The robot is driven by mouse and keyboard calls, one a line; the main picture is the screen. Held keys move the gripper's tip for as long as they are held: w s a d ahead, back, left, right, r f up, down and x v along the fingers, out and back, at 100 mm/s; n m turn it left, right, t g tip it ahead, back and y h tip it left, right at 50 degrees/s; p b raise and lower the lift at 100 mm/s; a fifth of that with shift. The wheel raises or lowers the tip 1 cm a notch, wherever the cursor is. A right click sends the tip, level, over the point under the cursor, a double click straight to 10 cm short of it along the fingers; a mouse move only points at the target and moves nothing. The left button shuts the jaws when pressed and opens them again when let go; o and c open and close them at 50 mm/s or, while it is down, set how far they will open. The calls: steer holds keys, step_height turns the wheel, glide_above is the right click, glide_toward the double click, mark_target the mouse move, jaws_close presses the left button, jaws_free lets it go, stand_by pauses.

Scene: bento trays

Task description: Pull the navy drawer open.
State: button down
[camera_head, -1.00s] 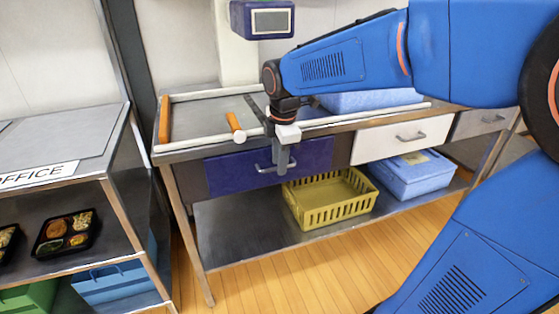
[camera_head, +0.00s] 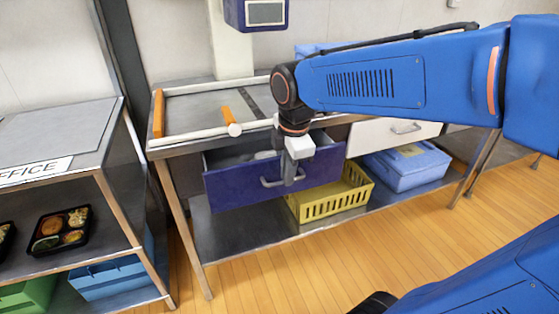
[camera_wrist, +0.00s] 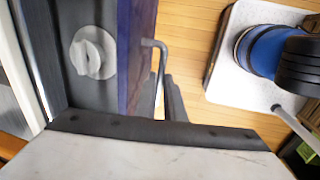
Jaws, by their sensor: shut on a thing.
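The navy drawer (camera_head: 235,187) stands partly pulled out from under the metal table, and its open top shows behind the front panel. Its grey bar handle (camera_head: 268,183) is on the front. My gripper (camera_head: 289,175) points down and is shut on the handle. In the wrist view the navy front panel (camera_wrist: 133,60) runs down the picture with the handle (camera_wrist: 160,65) beside it, and my gripper's fingers (camera_wrist: 170,100) are at the handle. A round light-grey thing (camera_wrist: 92,52) lies inside the drawer.
A white drawer (camera_head: 390,136) is to the right under the table. A yellow crate (camera_head: 335,207) and a blue bin (camera_head: 410,170) stand on the lower shelf. A shelf with a bento tray (camera_head: 62,230) is at the left. Wooden floor (camera_head: 330,265) in front is clear.

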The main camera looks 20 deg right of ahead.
steer(key=s, duration=1.7)
steer(key=shift+s+r, duration=0.1)
steer(key=c, duration=1.8)
jaws_free()
steer(key=shift+c, duration=0.2)
steer(key=s+r, duration=0.3)
steer(key=r, duration=1.4)
steer(key=shift+s, duration=0.1)
